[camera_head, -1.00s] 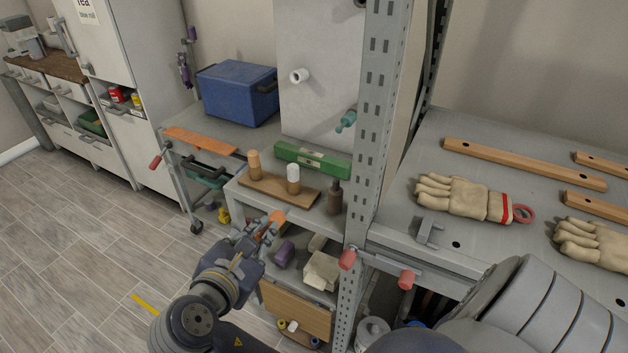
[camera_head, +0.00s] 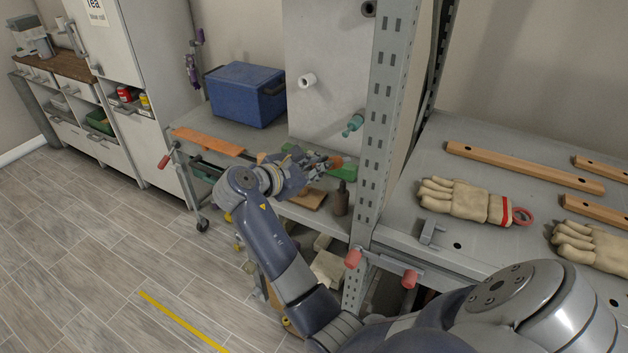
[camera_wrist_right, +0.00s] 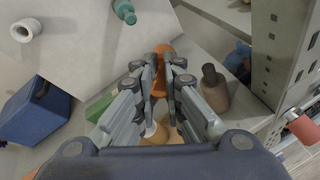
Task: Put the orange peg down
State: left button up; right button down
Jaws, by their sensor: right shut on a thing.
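The orange peg (camera_head: 337,162) is in my right gripper (camera_head: 325,164), which is shut on it; the peg's end sticks out past the fingertips. In the right wrist view the peg (camera_wrist_right: 165,55) shows between the two fingers. The wooden board (camera_head: 309,201) lies on the rack's shelf below, mostly hidden by my gripper. In the right wrist view two pale peg tops show beneath the fingers, one whitish (camera_wrist_right: 155,132); they are partly covered. The gripper appears to be above the shelf, over or behind the board; the exact gap cannot be told. My left gripper is not in view.
A green level (camera_head: 343,173) lies behind. A teal fitting (camera_head: 353,124) and a white tube (camera_head: 307,80) stick out from the panel. The rack's upright post (camera_head: 385,130) stands to the right.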

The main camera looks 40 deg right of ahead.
aim_at(317, 206)
notch_tip(317, 206, down, 9)
jog(key=shift+f+p, duration=0.1)
jog(key=shift+p, duration=0.4)
jog(key=shift+f, duration=0.1)
jog(key=c, duration=1.9)
grip_release()
